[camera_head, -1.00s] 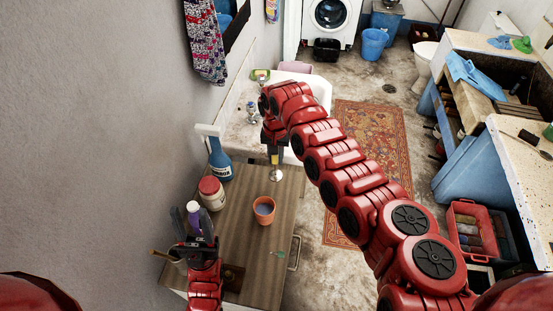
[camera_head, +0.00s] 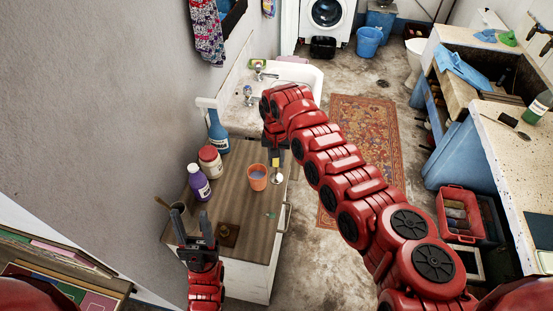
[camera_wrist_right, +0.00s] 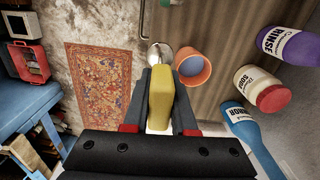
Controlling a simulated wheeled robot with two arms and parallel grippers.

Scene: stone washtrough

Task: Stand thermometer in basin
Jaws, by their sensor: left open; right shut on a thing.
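My right gripper (camera_head: 276,150) is shut on a yellow block-like handle, seen in the right wrist view (camera_wrist_right: 161,98). A round silvery end (camera_wrist_right: 158,54) shows beyond it, beside an orange pot (camera_wrist_right: 193,66). I cannot tell for sure whether this held thing is the thermometer. The pot also shows in the head view (camera_head: 257,178), upright on the wooden counter top with bluish liquid inside. A white sink basin (camera_head: 307,74) stands behind the counter, partly hidden by my right arm. My left gripper (camera_head: 190,212) is open and empty near the counter's left edge.
A small square brown thing (camera_head: 228,234) and a small green thing (camera_head: 270,214) lie on the counter (camera_head: 237,205). A rug (camera_head: 362,140) lies right.

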